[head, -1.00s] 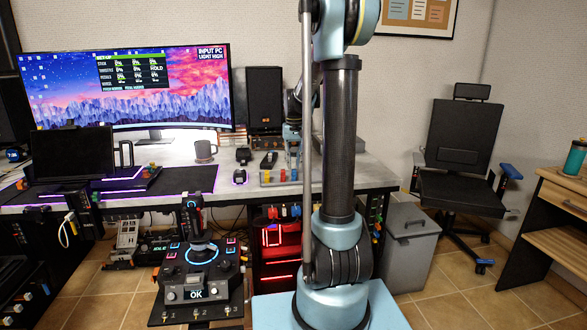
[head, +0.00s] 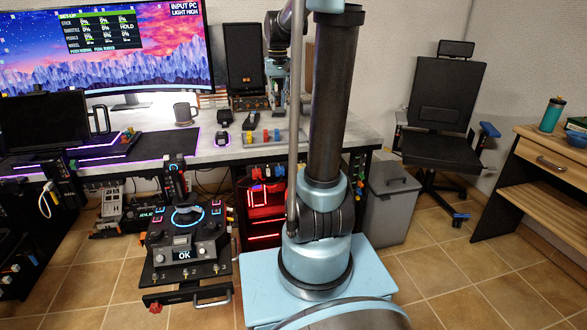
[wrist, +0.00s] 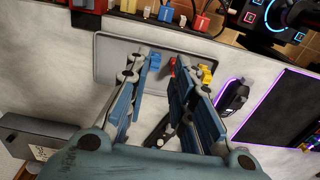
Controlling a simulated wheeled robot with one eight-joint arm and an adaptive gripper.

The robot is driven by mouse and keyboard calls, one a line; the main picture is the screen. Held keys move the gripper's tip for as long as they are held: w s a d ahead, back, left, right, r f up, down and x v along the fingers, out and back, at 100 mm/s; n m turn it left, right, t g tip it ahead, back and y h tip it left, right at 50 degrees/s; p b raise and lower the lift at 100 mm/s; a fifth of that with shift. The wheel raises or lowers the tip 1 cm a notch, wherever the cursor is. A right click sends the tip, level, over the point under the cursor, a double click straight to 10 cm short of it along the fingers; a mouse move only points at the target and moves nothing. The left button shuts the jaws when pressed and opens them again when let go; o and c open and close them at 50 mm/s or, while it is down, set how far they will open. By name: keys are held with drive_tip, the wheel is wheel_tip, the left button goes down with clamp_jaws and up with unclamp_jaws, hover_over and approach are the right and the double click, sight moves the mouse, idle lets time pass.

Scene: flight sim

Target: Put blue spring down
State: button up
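My gripper (wrist: 160,90) is above the back of the desk, its two blue-padded fingers apart with a visible gap and nothing clearly held between them. In the head view it shows small behind my arm column (head: 278,85). A small blue piece (wrist: 155,61), likely the blue spring, is by the left fingertip in the wrist view, over the grey tray (wrist: 112,62). I cannot tell whether it touches the finger. A red piece (wrist: 173,65) and a yellow piece (wrist: 205,74) are near the right finger. The tray also shows in the head view (head: 290,138).
A black mouse-like device (wrist: 234,97) sits beside the tray. A mug (head: 184,113), a monitor (head: 110,50) and a speaker (head: 246,62) stand on the desk. A control panel with a joystick (head: 188,215) is in front. A chair (head: 440,110) stands at the right.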

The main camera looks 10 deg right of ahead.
drive_tip(key=s+f, duration=0.6)
drive_tip(key=s, duration=0.4)
drive_tip(key=s+f+t, duration=0.1)
drive_tip(key=s+f, duration=0.4)
drive_tip(key=s, duration=0.5)
drive_tip(key=s+f+t, duration=0.1)
drive_tip(key=s+f, duration=0.5)
drive_tip(key=s, duration=0.4)
drive_tip(key=shift+f, duration=0.3)
drive_tip(key=shift+s+d, duration=0.1)
drive_tip(key=shift+w+f, duration=0.2)
drive_tip(key=shift+w, duration=0.25)
